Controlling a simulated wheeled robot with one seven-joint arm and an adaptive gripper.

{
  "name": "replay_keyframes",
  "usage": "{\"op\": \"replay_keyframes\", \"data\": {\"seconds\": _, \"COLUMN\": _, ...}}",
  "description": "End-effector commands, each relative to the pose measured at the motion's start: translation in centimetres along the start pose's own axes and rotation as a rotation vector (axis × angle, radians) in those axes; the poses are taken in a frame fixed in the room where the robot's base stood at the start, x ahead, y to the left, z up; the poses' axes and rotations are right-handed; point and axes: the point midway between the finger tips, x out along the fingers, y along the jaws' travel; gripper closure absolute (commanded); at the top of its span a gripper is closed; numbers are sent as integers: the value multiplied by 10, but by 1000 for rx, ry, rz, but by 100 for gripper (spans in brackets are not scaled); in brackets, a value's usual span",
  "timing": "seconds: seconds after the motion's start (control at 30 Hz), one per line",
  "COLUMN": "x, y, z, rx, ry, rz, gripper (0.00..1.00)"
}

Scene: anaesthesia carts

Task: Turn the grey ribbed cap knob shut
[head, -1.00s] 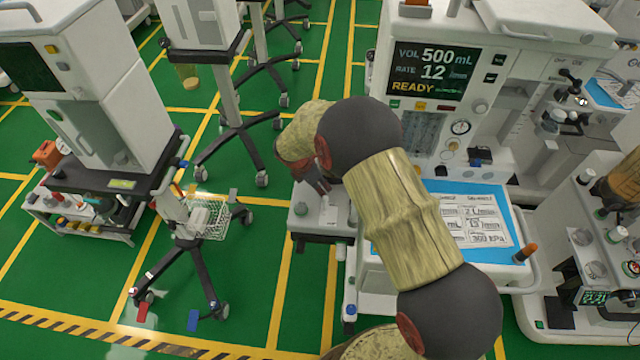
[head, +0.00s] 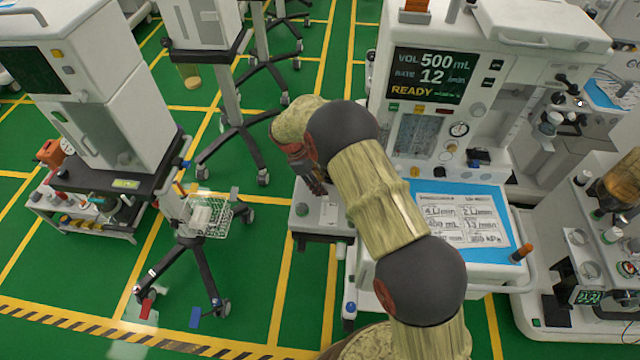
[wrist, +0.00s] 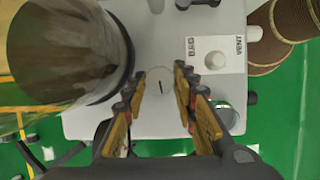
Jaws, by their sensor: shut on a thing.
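My gripper (head: 318,187) reaches down onto the pale side unit at the left of the anaesthesia machine. In the wrist view its two yellow-and-dark fingers (wrist: 160,92) stand either side of a pale grey round top with a short black mark, which I take to be the cap knob (wrist: 160,78). The gripper is shut on it. The knob's outline is faint against the pale panel, and its ribs cannot be made out. In the head view the knob is hidden by my gripper and arm.
In the wrist view a large dark-rimmed glass cylinder (wrist: 60,50) stands close left of the fingers. A white BAG/VENT knob (wrist: 215,60) and brown corrugated hoses (wrist: 285,35) lie to the right. A basket stand (head: 207,215) is left of the machine, with green floor between.

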Motion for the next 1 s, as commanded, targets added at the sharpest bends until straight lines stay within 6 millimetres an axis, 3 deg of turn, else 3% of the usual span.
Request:
{"op": "replay_keyframes", "data": {"seconds": 0.6, "x": -2, "y": 2, "z": -1, "rx": 40, "ry": 3, "rz": -12, "gripper": 97}}
{"op": "replay_keyframes", "data": {"seconds": 0.63, "x": -2, "y": 2, "z": -1, "rx": 40, "ry": 3, "rz": -12, "gripper": 71}}
{"op": "replay_keyframes", "data": {"seconds": 0.77, "x": -1, "y": 2, "z": 0, "rx": 40, "ry": 2, "rz": -13, "gripper": 65}}
{"op": "replay_keyframes", "data": {"seconds": 1.0, "x": -1, "y": 1, "z": 0, "rx": 39, "ry": 1, "rz": -14, "gripper": 65}}
